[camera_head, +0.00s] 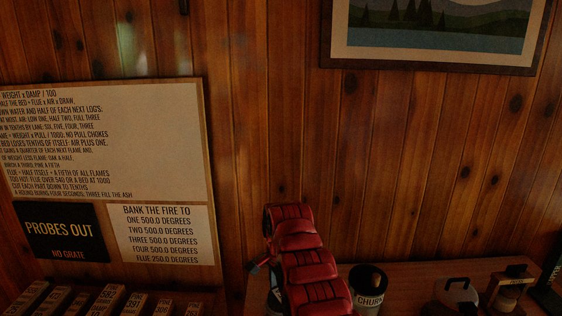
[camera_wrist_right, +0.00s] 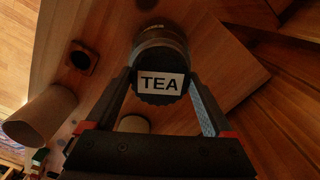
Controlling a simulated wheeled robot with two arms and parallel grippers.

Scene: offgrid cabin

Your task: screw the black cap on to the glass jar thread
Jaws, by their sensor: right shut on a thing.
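In the right wrist view, a round black cap (camera_wrist_right: 160,99) with a scalloped edge bears a white TEA label. My right gripper (camera_wrist_right: 161,78) has one finger on each side of the cap and is shut on it. Beyond the cap is a dark, rounded jar body (camera_wrist_right: 158,34) with faint lettering, in line with the cap. I cannot tell how the cap's thread sits on the jar. In the head view my red arm hides most of the gripper and a jar (camera_head: 274,302) beside it. My left gripper is not in view.
A CHURN container (camera_head: 368,292) stands to the right of my arm on a wooden shelf (camera_head: 412,277). Further right are a clear lidded container (camera_head: 456,293) and a small wooden-framed item (camera_head: 510,288). Labelled blocks (camera_head: 108,299) stand at lower left. Wall boards are behind.

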